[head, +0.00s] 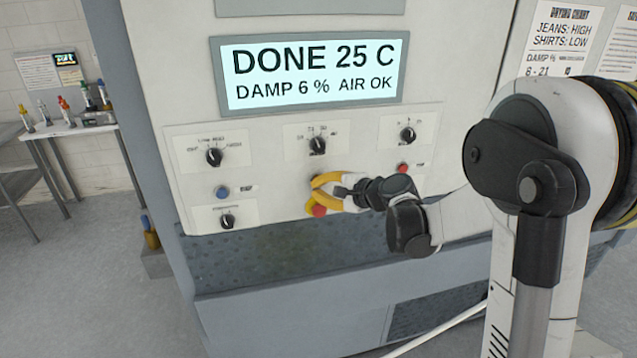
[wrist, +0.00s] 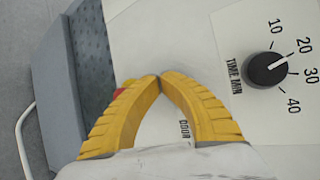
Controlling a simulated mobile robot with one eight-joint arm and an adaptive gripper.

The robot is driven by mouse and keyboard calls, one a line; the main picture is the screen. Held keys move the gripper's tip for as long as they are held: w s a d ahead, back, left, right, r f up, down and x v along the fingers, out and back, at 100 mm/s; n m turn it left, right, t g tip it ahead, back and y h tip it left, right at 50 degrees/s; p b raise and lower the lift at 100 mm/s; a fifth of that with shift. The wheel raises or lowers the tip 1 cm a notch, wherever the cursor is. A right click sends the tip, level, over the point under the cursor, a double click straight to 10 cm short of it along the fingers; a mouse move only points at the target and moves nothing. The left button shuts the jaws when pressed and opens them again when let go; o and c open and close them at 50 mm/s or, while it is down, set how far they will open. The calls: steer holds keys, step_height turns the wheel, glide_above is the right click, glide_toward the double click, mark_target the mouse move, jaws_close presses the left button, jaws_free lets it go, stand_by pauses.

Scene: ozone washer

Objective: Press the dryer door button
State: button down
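My gripper (head: 312,194) has yellow fingers and is in front of the middle of the dryer's panel, under the middle dial. In the wrist view the fingertips of my gripper (wrist: 160,78) meet, with nothing seen between them. A red button (head: 319,211) shows at the lower finger; in the wrist view the red button (wrist: 121,91) is partly hidden behind the left finger. A "DOOR" label (wrist: 184,129) shows between the fingers. I cannot tell whether the fingers touch the panel or the button.
The middle dial (head: 317,145), marked "TIME MIN" in the wrist view (wrist: 267,69), is above my gripper. A blue button (head: 222,192) is left, another red button (head: 403,168) right. The display (head: 312,72) reads "DONE 25 C". A grille (head: 225,262) lies below.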

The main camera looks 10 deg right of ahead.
steer(key=shift+w, duration=0.15)
stand_by(0.4)
steer(key=shift+s, duration=0.95)
steer(key=shift+s+b, duration=0.4)
steer(key=shift+s, duration=2.1)
